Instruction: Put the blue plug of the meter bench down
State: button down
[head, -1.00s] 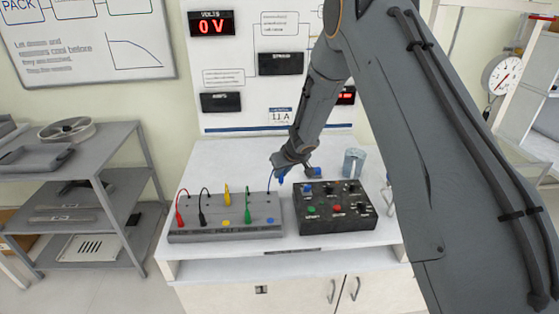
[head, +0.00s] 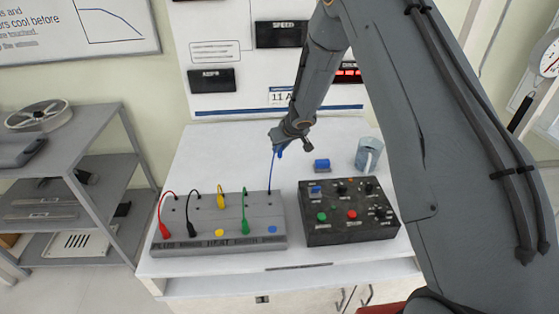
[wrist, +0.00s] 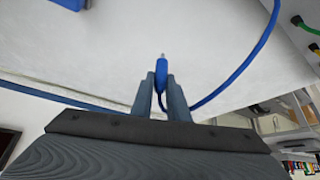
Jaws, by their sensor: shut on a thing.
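My gripper (wrist: 160,88) is shut on the blue plug (wrist: 161,70), whose metal tip points away from the fingers. In the head view my gripper (head: 279,146) is over the back part of the white bench (head: 230,150), behind the meter board (head: 165,245). The plug is mostly hidden there by my gripper. Its blue cable (head: 271,170) runs down to the board's back right corner, and it loops to the right in the wrist view (wrist: 248,60). Red (head: 163,230), black (head: 191,228), yellow (head: 221,202) and green (head: 245,226) plugs are at the board.
A black control box (head: 348,234) stands right of the board. A small blue block (head: 322,165) and a grey-blue mug (head: 368,156) are behind it. A wall panel (head: 225,100) with displays rises behind the bench. Bare bench top lies behind the board. Grey shelves (head: 85,165) stand at left.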

aim_at(281, 157)
jog(key=shift+f+b, duration=0.95)
jog(key=shift+f, duration=1.75)
jog(key=c, duration=1.7)
grip_release()
jog(key=shift+f, duration=0.15)
